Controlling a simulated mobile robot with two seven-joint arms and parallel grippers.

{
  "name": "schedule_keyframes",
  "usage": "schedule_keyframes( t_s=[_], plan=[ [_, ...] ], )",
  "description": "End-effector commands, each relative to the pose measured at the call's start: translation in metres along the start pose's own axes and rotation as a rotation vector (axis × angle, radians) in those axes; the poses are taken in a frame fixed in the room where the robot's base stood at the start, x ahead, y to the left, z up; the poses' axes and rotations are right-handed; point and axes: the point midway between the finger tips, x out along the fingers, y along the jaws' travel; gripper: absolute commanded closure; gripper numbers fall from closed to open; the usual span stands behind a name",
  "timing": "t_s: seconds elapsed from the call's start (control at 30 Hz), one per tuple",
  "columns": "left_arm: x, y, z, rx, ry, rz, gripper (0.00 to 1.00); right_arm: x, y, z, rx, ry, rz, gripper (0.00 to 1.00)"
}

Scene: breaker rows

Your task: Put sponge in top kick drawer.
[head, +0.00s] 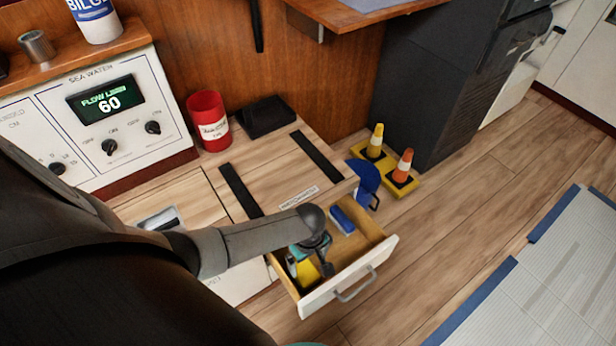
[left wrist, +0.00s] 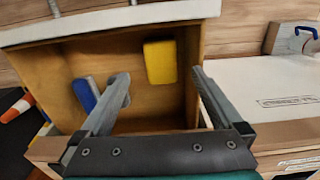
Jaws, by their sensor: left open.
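The top kick drawer (head: 347,272) is pulled open below the wooden counter, and its inside fills much of the left wrist view (left wrist: 140,112). A yellow block (head: 306,275), which looks like the sponge, lies in the drawer; the left wrist view shows it whole (left wrist: 160,62). A blue block (head: 342,221) lies at the drawer's other end, and it also shows in the left wrist view (left wrist: 84,94). My left gripper (head: 309,267) is over the drawer at the yellow block's end. Its fingers (left wrist: 163,88) are spread and hold nothing. My right gripper is not in view.
A red can (head: 208,121) and a black object (head: 265,117) stand on the counter behind the drawer. The floor before the drawer is clear.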

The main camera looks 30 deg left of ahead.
Motion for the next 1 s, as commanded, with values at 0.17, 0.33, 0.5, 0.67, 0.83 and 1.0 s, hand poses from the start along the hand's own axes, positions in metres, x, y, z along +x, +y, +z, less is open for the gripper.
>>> schedule_keyframes(
  t_s=[0.17,0.33,0.5,0.67,0.83,1.0],
  plan=[
    [-0.007,0.001,0.03,0.175,-0.029,0.047,0.0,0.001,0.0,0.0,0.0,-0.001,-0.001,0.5],
    [-0.031,-0.001,0.07,0.517,-0.028,0.152,0.0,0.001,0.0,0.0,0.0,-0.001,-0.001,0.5],
    [-0.065,-0.009,0.086,0.841,0.05,0.237,0.0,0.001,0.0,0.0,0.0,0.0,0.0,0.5],
    [-0.098,-0.025,0.08,1.094,0.168,0.258,0.0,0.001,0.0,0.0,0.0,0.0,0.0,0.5],
    [-0.123,-0.042,0.067,1.267,0.267,0.228,0.0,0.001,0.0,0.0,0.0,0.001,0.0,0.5],
    [-0.132,-0.049,0.061,1.333,0.305,0.206,0.0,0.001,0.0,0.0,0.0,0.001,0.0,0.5]
  ],
)
